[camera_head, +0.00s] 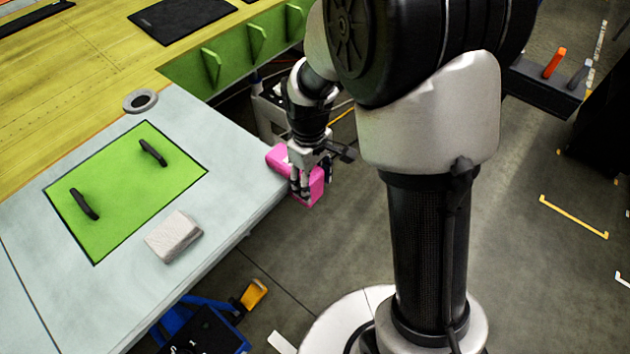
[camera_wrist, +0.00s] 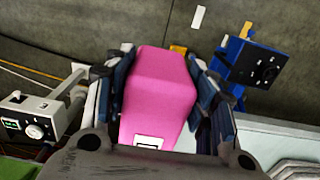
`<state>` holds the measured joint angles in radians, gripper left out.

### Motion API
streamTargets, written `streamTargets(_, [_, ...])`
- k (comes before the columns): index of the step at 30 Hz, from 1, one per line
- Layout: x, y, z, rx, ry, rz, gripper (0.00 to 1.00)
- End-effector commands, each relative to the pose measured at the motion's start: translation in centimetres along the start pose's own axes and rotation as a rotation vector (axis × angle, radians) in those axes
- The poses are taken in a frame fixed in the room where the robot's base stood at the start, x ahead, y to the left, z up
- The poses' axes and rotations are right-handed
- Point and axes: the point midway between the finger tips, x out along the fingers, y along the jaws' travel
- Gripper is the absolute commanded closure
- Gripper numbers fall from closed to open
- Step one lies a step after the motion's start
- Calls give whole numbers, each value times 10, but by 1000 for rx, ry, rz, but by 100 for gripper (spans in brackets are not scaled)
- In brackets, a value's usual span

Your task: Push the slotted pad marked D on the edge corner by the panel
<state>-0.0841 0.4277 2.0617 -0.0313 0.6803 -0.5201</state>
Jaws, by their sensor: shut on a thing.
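The pink pad (camera_head: 312,187) is at the corner of the pale wing surface (camera_head: 235,200), close to its edge. My gripper (camera_head: 302,182) is shut on it from above. In the wrist view the pink pad (camera_wrist: 158,90) fills the space between the fingers of my gripper (camera_wrist: 160,95). A white label with a dark border shows at its near end, partly cut off by the gripper body, and its letter cannot be read. The slot is hidden. I cannot tell whether the pad is seated on the corner or only beside it. The green panel (camera_head: 125,190) with two black handles lies left of the pad.
A grey block (camera_head: 174,237) lies on the wing near the green panel, and a grey ring (camera_head: 140,101) lies behind it. Green ribs (camera_head: 257,42) stand along the open edge. A blue device (camera_head: 205,325) is on the floor below. Open floor lies beyond the wing edge.

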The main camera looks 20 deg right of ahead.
Motion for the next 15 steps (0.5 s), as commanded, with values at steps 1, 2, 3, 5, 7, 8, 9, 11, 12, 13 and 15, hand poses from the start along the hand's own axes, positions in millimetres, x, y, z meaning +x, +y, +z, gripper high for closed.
streamTargets(1, [0, 0, -2, 0, 0, 0, 73])
streamTargets(2, [0, 0, -3, 0, 0, 0, 73])
streamTargets(3, [0, 0, -4, 0, 0, 0, 73])
streamTargets(5, [0, 0, -6, -1, 0, 0, 73])
streamTargets(7, [0, 0, -8, -1, 0, 0, 73])
streamTargets(8, [0, 0, -9, -1, 0, 0, 73])
streamTargets(9, [0, 0, -10, -1, 0, 0, 73])
streamTargets(11, [0, 0, -12, -1, 0, 0, 73])
streamTargets(12, [0, 0, -13, -1, 0, 0, 73])
streamTargets(13, [0, 0, -14, 0, 0, 0, 73])
streamTargets(15, [0, 0, -16, 0, 0, 0, 73])
